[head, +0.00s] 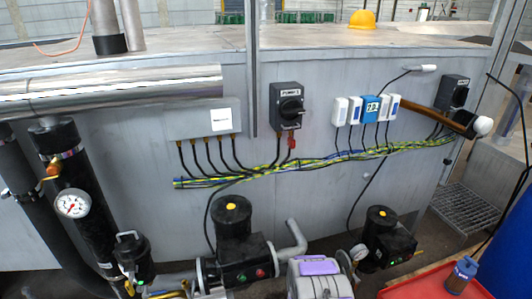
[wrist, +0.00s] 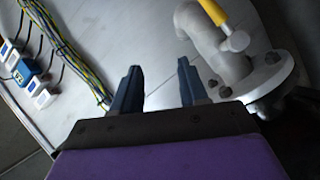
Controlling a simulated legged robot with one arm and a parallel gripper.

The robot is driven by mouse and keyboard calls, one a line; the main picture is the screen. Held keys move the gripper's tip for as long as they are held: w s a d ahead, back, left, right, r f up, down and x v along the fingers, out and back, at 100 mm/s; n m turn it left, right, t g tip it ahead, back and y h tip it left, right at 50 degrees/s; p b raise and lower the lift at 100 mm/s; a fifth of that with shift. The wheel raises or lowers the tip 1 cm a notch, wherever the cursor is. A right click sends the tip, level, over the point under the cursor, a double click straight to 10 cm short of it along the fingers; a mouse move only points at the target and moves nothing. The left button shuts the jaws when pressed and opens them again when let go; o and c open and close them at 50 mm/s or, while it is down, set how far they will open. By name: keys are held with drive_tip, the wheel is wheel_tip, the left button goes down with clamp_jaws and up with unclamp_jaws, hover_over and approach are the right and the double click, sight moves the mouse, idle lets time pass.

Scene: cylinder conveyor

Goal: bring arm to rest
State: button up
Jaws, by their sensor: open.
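My gripper (wrist: 158,88) shows in the wrist view. Its two dark fingers stand apart with nothing between them, in front of a pale grey surface. The purple top of my arm's end (head: 318,266) shows at the bottom middle of the head view, low in front of the pumps; the fingertips cannot be made out there.
A grey machine housing (head: 330,75) with switches and cables fills the background. Black pumps (head: 235,255) and pipes stand close to my arm. A gauge (head: 72,204) is at the left. The wrist view shows a flanged pipe (wrist: 265,80) with a yellow handle (wrist: 213,11) right of the fingers.

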wheel_tip(320, 180, up, 7)
drive_tip(key=w+a+m+g+y, duration=0.1)
drive_tip(key=w+a+m+g, duration=0.1)
drive_tip(key=g, duration=0.1)
drive_tip(key=s+a+r+m+g+y, duration=0.1)
drive_tip(key=s+a+r+m+g, duration=0.15)
drive_tip(key=s+r, duration=0.55)
drive_tip(key=s+a+r+m+g+y, duration=0.1)
drive_tip(key=s+r+g, duration=0.4)
drive_tip(key=r, duration=0.6)
drive_tip(key=s+d+r+m+g, duration=0.1)
drive_tip(key=s+r, duration=0.3)
drive_tip(key=s, duration=1)
drive_tip(key=s+d+r+m+g, duration=0.1)
drive_tip(key=s+r, duration=0.4)
drive_tip(key=s, duration=0.9)
drive_tip(key=s+d+r+m+g, duration=0.1)
drive_tip(key=s+r+g, duration=0.4)
drive_tip(key=s, duration=0.8)
drive_tip(key=shift+s+d+m, duration=0.35)
drive_tip(key=shift+s+m, duration=0.05)
drive_tip(key=shift+m, duration=0.45)
